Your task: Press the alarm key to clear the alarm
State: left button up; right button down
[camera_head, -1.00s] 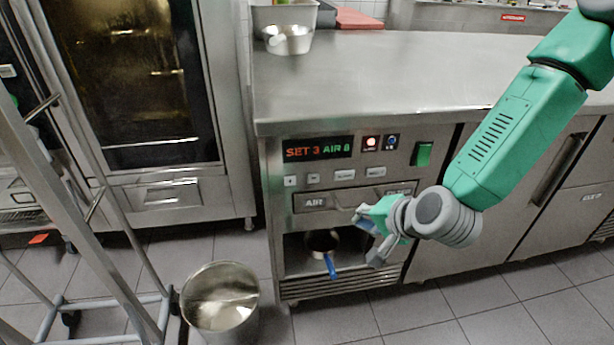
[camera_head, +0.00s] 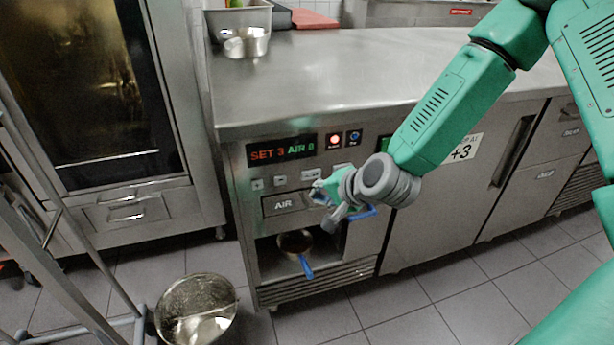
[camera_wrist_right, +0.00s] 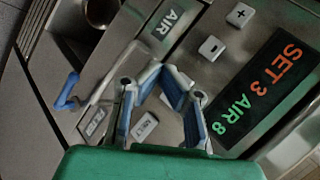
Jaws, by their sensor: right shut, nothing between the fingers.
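The control panel on the steel counter has a lit display (camera_head: 282,149) reading SET 3 AIR 8, also seen in the right wrist view (camera_wrist_right: 262,88). A red lamp (camera_head: 334,141) glows beside it. Below is a row of keys: plus (camera_head: 257,184), minus (camera_head: 280,180), and two wider keys, the third (camera_head: 311,174) and fourth (camera_head: 343,168). My right gripper (camera_head: 318,194) is shut and empty, just below the wider keys; contact cannot be told. In the wrist view its fingers (camera_wrist_right: 168,82) partly cover the row.
A drawer labelled AIR (camera_head: 283,204) lies under the keys. An open bay below holds a pan with a blue handle (camera_head: 306,266). A metal bucket (camera_head: 196,310) stands on the floor at left, near a rack. A steel pot (camera_head: 245,43) sits on the counter.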

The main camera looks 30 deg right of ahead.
aim_at(311, 175)
jog(key=w+d, duration=0.1)
jog(key=w, duration=0.1)
jog(key=w+d, duration=0.1)
jog(key=shift+w+d+f, duration=0.2)
jog(key=shift+d+f, duration=0.1)
jog(key=shift+d, duration=0.05)
jog(key=shift+w+a+r, duration=0.1)
jog(key=shift+w+a, duration=0.05)
jog(key=shift+a, duration=0.1)
jog(key=shift+d, duration=0.2)
jog(key=shift+a, duration=0.4)
jog(key=shift+a+r, duration=0.15)
jog(key=shift+a, duration=0.15)
jog(key=shift+d+f, duration=0.2)
jog(key=shift+d, duration=0.35)
jog(key=shift+w+a+r, duration=0.2)
jog(key=shift+w, duration=0.1)
jog(key=shift+w+a, duration=0.1)
jog(key=shift+a, duration=0.2)
pick_arm(q)
jog(key=shift+d+r, duration=0.3)
jog(key=shift+d+r, duration=0.1)
jog(key=shift+d, duration=0.15)
pick_arm(e)
jog(key=shift+w+d, duration=0.1)
jog(key=shift+d, duration=0.25)
